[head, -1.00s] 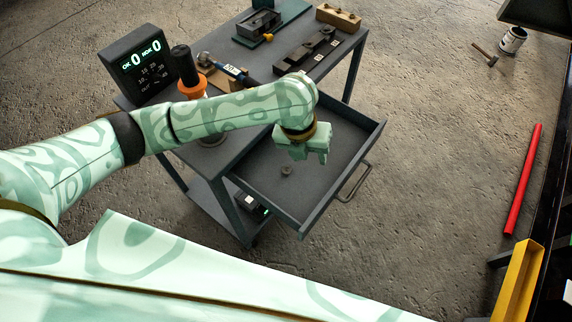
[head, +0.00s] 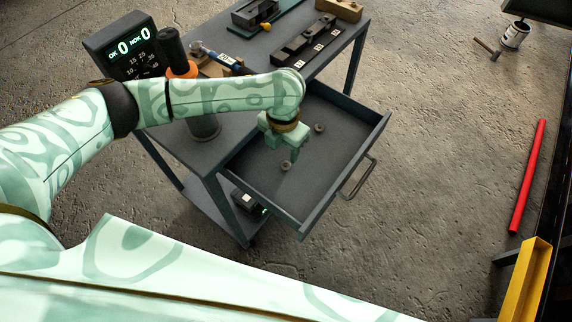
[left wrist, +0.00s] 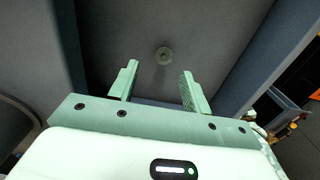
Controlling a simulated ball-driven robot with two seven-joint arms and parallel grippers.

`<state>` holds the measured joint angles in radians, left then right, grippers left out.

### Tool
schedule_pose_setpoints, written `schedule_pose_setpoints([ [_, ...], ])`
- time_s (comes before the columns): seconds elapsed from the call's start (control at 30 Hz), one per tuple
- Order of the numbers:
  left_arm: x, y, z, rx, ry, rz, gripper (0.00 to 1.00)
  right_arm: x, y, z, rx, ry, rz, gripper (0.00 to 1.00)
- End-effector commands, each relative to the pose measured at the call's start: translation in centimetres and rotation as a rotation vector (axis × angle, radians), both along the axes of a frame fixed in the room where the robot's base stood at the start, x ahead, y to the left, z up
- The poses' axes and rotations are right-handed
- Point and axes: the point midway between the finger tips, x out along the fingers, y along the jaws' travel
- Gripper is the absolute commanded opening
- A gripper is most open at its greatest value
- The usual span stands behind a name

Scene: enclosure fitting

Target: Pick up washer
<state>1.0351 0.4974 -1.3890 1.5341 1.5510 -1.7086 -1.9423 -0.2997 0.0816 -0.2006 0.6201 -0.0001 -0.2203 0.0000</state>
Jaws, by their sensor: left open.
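A small grey round washer (head: 286,165) lies on the floor of the open drawer (head: 340,165). A second small round part (head: 319,128) lies further back in the drawer; I cannot tell its exact kind. My left gripper (head: 282,148) points down into the drawer, open and empty, right by the nearer washer in the head view. In the left wrist view one washer (left wrist: 163,56) shows beyond and between the open fingers (left wrist: 159,88), clear of both. My right gripper is not in view.
The drawer walls surround the gripper, with a handle (head: 358,178) outside. The cart top holds a counter display (head: 127,48), an orange-collared tool (head: 180,62), a dark block with numbered labels (head: 308,42) and a wooden block (head: 340,9). Most of the drawer floor is bare.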

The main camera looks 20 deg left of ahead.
Motion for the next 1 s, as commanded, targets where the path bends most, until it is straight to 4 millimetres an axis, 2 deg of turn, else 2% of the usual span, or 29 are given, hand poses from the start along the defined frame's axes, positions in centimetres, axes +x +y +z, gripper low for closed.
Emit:
schedule_pose_setpoints([
  [0.23,-0.3,-0.6,-4.0,0.002,0.005,0.0,0.48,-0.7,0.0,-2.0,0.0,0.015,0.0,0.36],
  [0.33,-0.3,-0.6,-5.1,0.001,0.003,0.0,0.48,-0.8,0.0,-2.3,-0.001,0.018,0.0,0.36],
  [1.0,-0.2,-0.6,-5.3,0.001,0.0,-0.001,0.48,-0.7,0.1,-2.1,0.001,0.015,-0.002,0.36],
])
